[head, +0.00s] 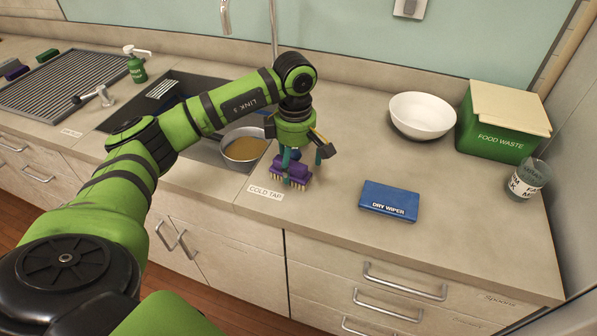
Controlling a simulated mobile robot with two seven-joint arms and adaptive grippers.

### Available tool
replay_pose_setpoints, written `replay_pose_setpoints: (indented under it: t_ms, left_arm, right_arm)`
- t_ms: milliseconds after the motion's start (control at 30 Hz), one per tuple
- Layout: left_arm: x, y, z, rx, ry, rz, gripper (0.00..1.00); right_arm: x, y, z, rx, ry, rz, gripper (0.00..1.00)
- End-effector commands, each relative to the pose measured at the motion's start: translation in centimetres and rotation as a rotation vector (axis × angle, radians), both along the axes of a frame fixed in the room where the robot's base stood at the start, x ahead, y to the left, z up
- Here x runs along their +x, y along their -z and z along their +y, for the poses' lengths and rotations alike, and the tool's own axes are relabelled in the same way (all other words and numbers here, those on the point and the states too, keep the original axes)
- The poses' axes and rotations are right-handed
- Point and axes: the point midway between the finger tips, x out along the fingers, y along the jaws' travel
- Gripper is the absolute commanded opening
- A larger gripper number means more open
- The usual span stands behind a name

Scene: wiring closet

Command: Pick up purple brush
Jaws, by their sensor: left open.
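The purple brush (291,172) lies on the counter just right of the sink, bristles down, behind the "COLD TAP" label. My left gripper (302,158) points down directly over the brush, with its fingers apart around the brush's upper part. The fingers partly hide the brush, and I cannot tell whether they touch it. My right gripper is not in the head view.
A sink with a pan (245,149) lies left of the brush. A blue dry wiper box (389,200), white bowl (421,116), green food waste bin (496,137) and glass jar (527,179) stand to the right. A faucet rises behind. The counter's front right is clear.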

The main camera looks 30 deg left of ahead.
Motion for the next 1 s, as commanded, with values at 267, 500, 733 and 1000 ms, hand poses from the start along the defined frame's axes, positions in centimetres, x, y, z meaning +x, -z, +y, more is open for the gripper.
replay_pose_setpoints:
  t_ms: [267,500,733,1000]
  left_arm:
    - [0.1,4.1,-0.1,-0.002,0.000,0.013,0.87]
    - [0.3,4.9,-0.1,-0.001,0.001,0.007,0.87]
    - [0.3,4.8,-0.1,-0.001,0.001,0.006,0.27]
    - [0.3,4.8,-0.1,-0.001,0.001,0.006,0.25]
  right_arm:
    - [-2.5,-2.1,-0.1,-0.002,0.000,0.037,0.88]
    - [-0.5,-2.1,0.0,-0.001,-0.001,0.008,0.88]
    - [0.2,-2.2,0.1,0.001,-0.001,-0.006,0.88]
    - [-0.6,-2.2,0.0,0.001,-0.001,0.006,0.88]
